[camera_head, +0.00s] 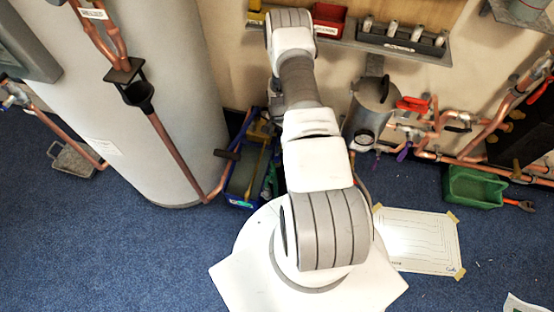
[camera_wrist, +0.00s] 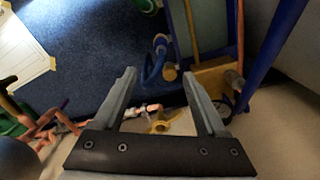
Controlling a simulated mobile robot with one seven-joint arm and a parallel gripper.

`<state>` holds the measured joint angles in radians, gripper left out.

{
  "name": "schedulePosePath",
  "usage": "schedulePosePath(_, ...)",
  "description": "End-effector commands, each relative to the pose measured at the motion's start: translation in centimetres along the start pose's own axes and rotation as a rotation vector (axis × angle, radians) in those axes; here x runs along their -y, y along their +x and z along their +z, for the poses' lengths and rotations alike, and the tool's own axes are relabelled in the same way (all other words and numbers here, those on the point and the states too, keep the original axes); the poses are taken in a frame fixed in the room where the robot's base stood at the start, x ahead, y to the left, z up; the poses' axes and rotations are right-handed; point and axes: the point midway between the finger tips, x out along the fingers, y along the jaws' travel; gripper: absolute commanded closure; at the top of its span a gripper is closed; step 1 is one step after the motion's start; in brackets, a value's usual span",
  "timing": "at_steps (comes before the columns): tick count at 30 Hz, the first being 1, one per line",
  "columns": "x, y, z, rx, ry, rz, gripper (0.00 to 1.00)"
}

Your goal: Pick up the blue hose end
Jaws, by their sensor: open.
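A short curved blue piece that looks like the blue hose end (camera_wrist: 150,69) shows in the wrist view, just beyond the fingertips, between their lines. A greyish ring shows at its far tip. My gripper (camera_wrist: 159,74) is open, with nothing between its two grey fingers. I cannot tell how far the blue piece is from the fingertips in depth. In the head view my arm reaches away toward the wall, and its links hide the gripper. I cannot make out the hose end there.
A blue tool tote (camera_head: 240,187) stands beside the grey tank (camera_head: 165,100). Copper pipes (camera_head: 470,160), a metal canister (camera_head: 370,112) and a green bin (camera_head: 475,187) are on the right. A blue bar (camera_wrist: 272,52) stands right of the fingers.

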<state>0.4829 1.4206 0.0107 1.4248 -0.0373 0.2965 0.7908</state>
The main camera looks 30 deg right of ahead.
Motion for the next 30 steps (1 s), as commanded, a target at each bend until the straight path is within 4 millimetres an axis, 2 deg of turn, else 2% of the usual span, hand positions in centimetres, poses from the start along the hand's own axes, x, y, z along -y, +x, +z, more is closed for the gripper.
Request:
schedulePosePath(1,-0.1,1.7,0.1,0.002,0.000,0.001,0.26)
schedulePosePath(9,0.0,7.5,0.1,0.002,0.000,0.000,0.26)
schedulePosePath(13,0.1,9.0,0.0,0.000,-0.001,-0.001,0.26)
schedulePosePath(20,0.0,10.1,0.1,0.000,0.000,0.000,0.26)
schedulePosePath(30,0.1,14.7,0.3,0.000,0.001,0.000,0.26)
